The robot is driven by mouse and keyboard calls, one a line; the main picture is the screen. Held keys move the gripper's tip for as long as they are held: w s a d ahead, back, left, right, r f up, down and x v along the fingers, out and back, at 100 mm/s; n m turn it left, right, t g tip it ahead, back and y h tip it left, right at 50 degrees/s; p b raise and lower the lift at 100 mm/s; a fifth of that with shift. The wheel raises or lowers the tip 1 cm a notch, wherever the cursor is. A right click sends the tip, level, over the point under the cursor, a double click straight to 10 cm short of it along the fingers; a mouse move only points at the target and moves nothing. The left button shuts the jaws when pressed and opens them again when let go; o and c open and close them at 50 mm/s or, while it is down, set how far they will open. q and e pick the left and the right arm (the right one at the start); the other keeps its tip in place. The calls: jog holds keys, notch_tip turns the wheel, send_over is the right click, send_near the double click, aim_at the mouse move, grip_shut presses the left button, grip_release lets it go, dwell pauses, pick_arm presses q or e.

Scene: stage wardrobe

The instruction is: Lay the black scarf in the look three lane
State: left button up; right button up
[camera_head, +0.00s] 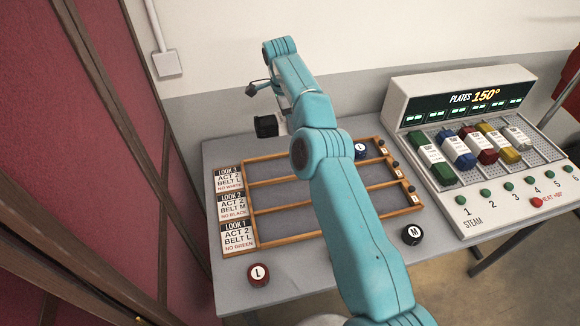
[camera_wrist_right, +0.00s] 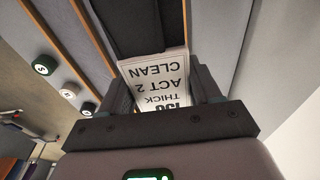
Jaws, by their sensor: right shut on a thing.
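The black scarf (camera_head: 266,126) is a dark folded block. In the wrist view the scarf (camera_wrist_right: 140,30) carries a white tag reading "150 THICK ACT 2 CLEAN". My right gripper (camera_head: 274,122) is shut on it, and the fingers (camera_wrist_right: 163,82) sit on both sides of the tag. In the head view it appears behind the tray's back rail; its height is hard to tell. The look three lane (camera_head: 270,170) is the farthest of the wood-framed tray (camera_head: 280,243), beside its label card (camera_head: 229,179). My forearm hides part of the lanes. My left gripper is not in view.
A red L puck (camera_head: 258,273) and a black M puck (camera_head: 412,235) lie on the grey table (camera_head: 300,283) in front. The steam plate console (camera_head: 468,150) holds several coloured blocks at right.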

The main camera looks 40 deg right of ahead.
notch_tip(320, 180, down, 12)
jog(key=b, duration=0.5)
jog(key=shift+f, duration=0.2)
notch_tip(320, 180, down, 5)
jog(key=shift+w+r, duration=0.1)
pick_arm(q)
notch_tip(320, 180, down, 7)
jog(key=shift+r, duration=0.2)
pick_arm(e)
jog(key=shift+f, duration=0.2)
jog(key=o, duration=0.9)
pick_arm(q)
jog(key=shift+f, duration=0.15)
